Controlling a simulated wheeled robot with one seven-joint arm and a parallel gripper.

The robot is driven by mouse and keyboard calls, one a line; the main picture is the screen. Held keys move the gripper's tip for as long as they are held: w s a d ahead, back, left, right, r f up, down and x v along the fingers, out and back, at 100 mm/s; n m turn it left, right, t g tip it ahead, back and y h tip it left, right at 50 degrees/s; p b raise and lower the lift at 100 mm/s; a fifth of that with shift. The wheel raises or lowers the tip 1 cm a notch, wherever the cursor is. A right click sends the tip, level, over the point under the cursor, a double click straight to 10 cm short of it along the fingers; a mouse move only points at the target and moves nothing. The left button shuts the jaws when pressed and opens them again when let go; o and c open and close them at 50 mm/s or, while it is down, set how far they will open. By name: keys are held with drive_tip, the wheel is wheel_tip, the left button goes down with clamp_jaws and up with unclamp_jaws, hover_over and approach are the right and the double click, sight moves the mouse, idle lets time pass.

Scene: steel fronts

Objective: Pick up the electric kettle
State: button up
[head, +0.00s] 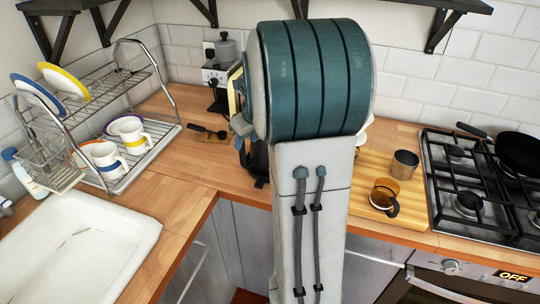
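My arm stands upright through the middle of the head view and covers much of the counter behind it. I cannot make out my gripper's fingertips. A dark object (257,158) with blue-grey parts shows at the arm's left edge, above the counter. It may be the electric kettle, but too little of it shows to be sure. No other kettle can be made out, and whether anything is held is hidden.
A dish rack (150,157) with plates and mugs and a white sink (75,250) are at left. A coffee machine (219,78) stands at the back. A wooden board with a metal cup (405,164) and glass mug (384,195) lies beside the gas hob (470,203).

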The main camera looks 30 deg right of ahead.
sight(245, 143)
drive_tip(key=shift+b+x, duration=2.2)
drive_tip(key=shift+x, duration=0.85)
drive_tip(key=shift+r, duration=0.1)
clamp_jaws()
drive_tip(key=shift+w+r, duration=0.1)
